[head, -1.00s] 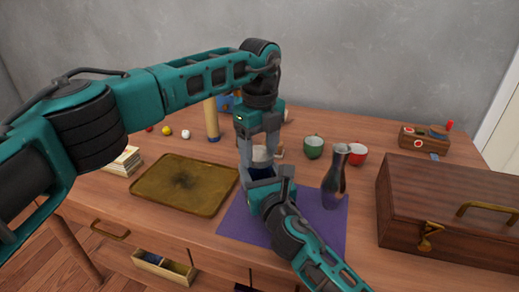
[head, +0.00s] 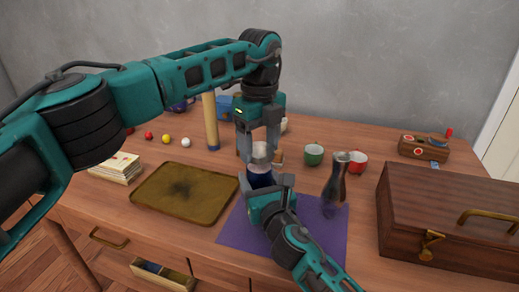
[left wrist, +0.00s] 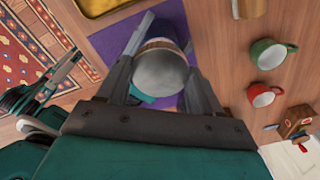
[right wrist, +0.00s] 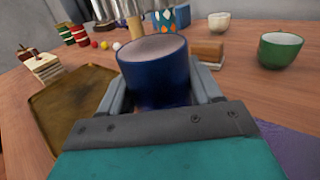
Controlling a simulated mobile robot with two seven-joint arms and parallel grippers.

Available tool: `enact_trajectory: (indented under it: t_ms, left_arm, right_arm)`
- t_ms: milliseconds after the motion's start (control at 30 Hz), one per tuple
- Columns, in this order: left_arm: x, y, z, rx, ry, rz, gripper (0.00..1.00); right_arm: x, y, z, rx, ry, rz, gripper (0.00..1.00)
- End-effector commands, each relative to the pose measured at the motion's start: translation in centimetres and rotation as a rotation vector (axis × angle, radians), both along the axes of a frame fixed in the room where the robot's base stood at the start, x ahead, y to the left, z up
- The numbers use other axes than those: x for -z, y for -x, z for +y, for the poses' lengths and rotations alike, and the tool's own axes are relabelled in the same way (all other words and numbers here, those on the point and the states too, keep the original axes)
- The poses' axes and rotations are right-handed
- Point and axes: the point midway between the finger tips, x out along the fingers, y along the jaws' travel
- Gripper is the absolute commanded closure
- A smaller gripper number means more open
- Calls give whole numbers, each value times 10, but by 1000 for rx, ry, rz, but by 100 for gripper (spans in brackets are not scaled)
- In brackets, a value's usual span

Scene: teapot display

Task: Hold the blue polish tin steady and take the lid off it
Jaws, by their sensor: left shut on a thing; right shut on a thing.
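The blue polish tin (head: 259,180) stands upright in my right gripper (head: 266,190), above the purple mat (head: 236,222). In the right wrist view the blue tin (right wrist: 158,78) sits between the fingers of that gripper (right wrist: 160,92), its top showing a dull pinkish-brown round surface. My left gripper (head: 262,150) points down from above, shut on the pale grey lid (head: 262,155). The lid (left wrist: 160,76) fills the space between its fingers in the left wrist view and hides part of the tin (left wrist: 167,24). The lid appears just above the tin, apart from it.
A dark metal vase (head: 335,182) stands right of my right gripper, with green (head: 314,155) and red (head: 357,162) mugs behind. A wooden case (head: 450,210) fills the right side. A brass tray (head: 184,194) lies left. A tall tan cylinder (head: 210,120) stands behind.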

Motion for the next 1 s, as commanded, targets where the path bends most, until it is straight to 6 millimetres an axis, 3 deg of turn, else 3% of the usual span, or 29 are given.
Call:
enact_trajectory:
  t_ms: [167,400,433,700,1000]
  left_arm:
    - [-22,0,0,0,-1,-2,71]
    - [-25,0,0,0,-1,1,71]
    - [-25,0,0,0,-1,1,71]
    - [-24,0,0,0,-1,1,71]
    - [-25,0,0,0,-1,1,71]
  right_arm:
    - [1,0,-1,2,2,2,100]
    - [1,0,-1,1,2,2,100]
    - [1,0,-1,1,2,2,34]
    - [0,0,0,1,0,1,8]
    - [0,2,-1,0,0,1,7]
